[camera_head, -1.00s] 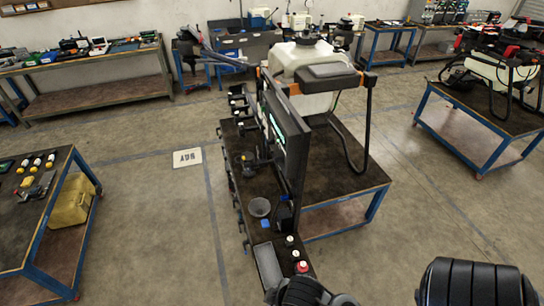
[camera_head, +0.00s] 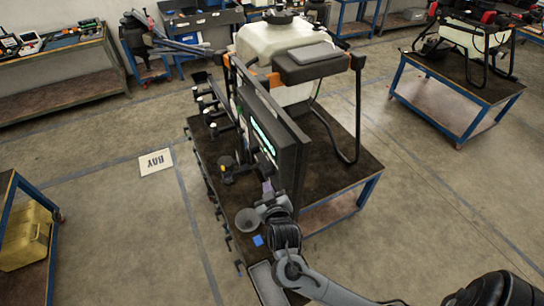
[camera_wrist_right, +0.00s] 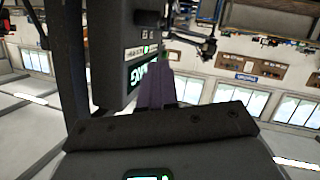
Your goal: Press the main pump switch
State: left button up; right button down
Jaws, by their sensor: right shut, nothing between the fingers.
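A dark upright panel (camera_head: 285,140) with a lit screen strip stands on the cart, beside a white tank (camera_head: 285,50). The panel also shows in the right wrist view (camera_wrist_right: 115,55), with green lit text and a small label strip bearing a green spot. I cannot tell which part is the main pump switch. My right gripper (camera_head: 267,187) is low in front of the panel's near end; its purple fingers (camera_wrist_right: 160,90) are together and empty. They point along the panel face, and I cannot tell whether they touch it. My left gripper is not in view.
A dark frame leg (camera_head: 358,110) rises at right. Another cart (camera_head: 460,90) stands at the far right. A floor sign (camera_head: 156,161) lies at left.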

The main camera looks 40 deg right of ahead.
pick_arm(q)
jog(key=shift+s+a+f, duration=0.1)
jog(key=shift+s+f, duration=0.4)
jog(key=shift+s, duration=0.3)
pick_arm(e)
jog(key=shift+w+a+r+t, duration=0.15)
jog(key=shift+w+r, duration=0.2)
jog(key=shift+r, duration=0.25)
jog(key=shift+w+a+r+t, duration=0.15)
jog(key=shift+w+r, duration=0.15)
jog(key=shift+r, duration=0.3)
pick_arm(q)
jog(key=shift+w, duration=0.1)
pick_arm(e)
jog(key=shift+w, duration=0.1)
